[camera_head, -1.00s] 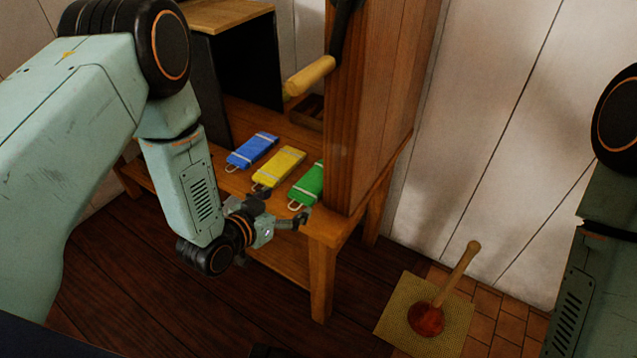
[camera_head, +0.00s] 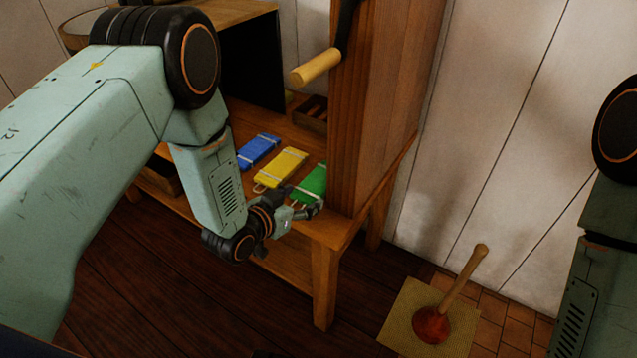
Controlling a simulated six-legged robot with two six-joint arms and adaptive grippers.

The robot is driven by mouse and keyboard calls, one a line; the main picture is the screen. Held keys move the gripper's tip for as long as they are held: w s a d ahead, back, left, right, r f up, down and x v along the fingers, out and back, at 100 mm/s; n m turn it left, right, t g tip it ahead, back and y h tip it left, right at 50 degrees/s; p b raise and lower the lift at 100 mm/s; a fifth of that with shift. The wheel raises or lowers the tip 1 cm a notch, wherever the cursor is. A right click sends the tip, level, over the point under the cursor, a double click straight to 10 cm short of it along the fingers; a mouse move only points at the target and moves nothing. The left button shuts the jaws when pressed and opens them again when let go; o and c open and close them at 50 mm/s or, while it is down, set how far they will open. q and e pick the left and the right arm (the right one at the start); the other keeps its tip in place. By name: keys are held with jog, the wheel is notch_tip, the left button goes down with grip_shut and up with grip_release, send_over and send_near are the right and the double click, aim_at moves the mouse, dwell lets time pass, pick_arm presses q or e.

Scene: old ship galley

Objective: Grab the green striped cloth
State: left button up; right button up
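The green striped cloth (camera_head: 312,183) lies folded on the wooden table (camera_head: 331,232), with pale stripes across it. Its right part is hidden behind the upright wooden panel. My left gripper (camera_head: 306,201) is at the cloth's near end, by the table's front edge, its fingers overlapping the near end in view. Whether they touch the cloth I cannot tell, and the finger gap is too small to judge. My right gripper is out of view; only part of my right arm shows at the right edge.
A yellow cloth (camera_head: 281,168) and a blue cloth (camera_head: 259,151) lie left of the green one. The tall wooden panel (camera_head: 372,110) with a yellow-handled crank (camera_head: 316,67) stands close on the right. A plunger (camera_head: 433,322) stands on a mat (camera_head: 401,323) on the floor.

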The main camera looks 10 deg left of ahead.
pick_arm(q)
jog(key=c, duration=0.7)
